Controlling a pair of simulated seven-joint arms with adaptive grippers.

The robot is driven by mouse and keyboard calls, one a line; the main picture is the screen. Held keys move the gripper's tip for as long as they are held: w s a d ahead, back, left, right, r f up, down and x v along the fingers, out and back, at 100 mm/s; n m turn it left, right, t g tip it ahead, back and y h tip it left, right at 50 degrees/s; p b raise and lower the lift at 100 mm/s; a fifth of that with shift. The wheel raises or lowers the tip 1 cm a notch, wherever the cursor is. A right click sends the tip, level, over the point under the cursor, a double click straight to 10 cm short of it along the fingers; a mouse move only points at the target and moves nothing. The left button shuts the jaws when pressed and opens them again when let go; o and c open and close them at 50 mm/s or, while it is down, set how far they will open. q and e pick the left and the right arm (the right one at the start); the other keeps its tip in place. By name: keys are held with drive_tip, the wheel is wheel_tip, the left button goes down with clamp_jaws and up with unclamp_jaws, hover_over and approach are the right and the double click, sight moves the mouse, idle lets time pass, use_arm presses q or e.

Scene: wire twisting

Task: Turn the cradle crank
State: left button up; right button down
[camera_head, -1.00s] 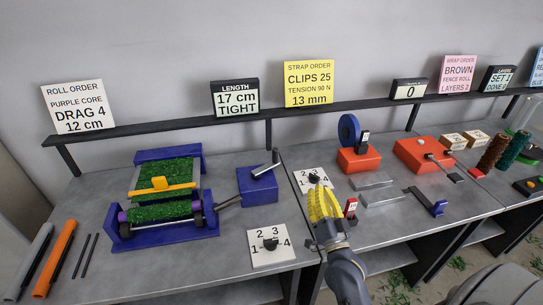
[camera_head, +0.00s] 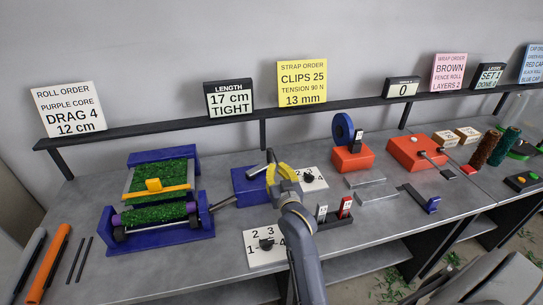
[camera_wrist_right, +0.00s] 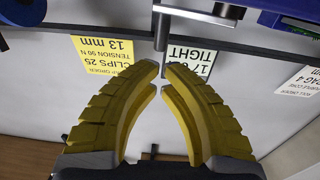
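The blue crank box (camera_head: 250,187) stands at the right of the blue rolling cradle (camera_head: 158,228), joined by a grey shaft. The dark crank handle (camera_head: 270,156) rises above the box's right side. My right gripper (camera_head: 272,172), with yellow fingers, is at the crank and partly covers it. My left gripper is out of view.
A numbered dial plate (camera_head: 262,259) lies in front of the crank box, and another dial plate (camera_head: 312,179) is to its right. A red-and-white clip stand (camera_head: 335,215) is beside my right arm. Orange and grey tubes lie at far left.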

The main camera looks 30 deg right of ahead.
sight(271, 152)
drive_tip(key=x, duration=0.8)
drive_tip(key=shift+w+d, duration=0.1)
drive_tip(key=shift+w, duration=0.05)
